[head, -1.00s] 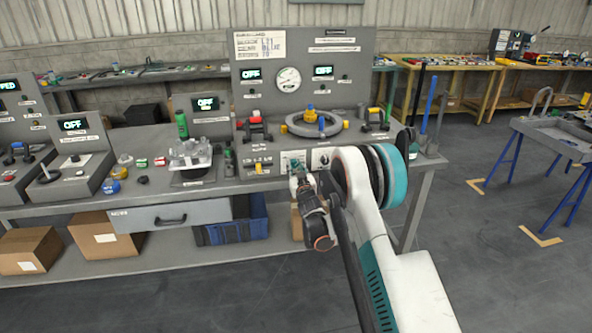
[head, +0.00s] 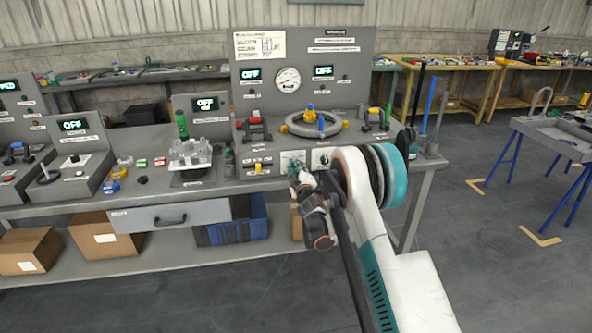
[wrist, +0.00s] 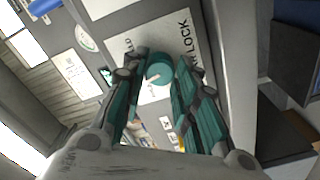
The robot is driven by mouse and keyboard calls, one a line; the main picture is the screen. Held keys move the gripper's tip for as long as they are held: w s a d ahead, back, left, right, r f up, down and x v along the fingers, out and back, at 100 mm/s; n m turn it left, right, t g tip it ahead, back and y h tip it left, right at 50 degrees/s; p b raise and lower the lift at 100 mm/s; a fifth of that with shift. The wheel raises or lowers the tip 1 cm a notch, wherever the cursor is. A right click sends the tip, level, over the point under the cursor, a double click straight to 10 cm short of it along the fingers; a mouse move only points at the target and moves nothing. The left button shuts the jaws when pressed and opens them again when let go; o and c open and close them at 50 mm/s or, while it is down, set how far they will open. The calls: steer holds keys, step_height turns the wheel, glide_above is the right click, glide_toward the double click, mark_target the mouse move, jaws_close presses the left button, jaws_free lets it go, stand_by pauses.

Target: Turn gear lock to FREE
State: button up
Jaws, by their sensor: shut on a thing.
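In the wrist view, a round teal knob (wrist: 160,68) with a pale pointer mark sits on a white label plate (wrist: 181,42) that reads "LOCK" on one side, with partly hidden lettering on the other. My gripper (wrist: 161,73) has its two teal fingers on either side of the knob and is shut on it. In the head view, my gripper (head: 296,171) reaches the front panel of the bench console, and the knob there is hidden behind it. The exact pointer direction is hard to read.
The console (head: 262,55) with its dial and OFF displays rises behind. Open floor lies in front.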

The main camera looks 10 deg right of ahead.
steer(key=n, duration=0.6)
steer(key=shift+n, duration=0.3)
stand_by(0.4)
steer(key=o, duration=1.1)
steer(key=s, duration=1.2)
steer(key=shift+r, duration=0.1)
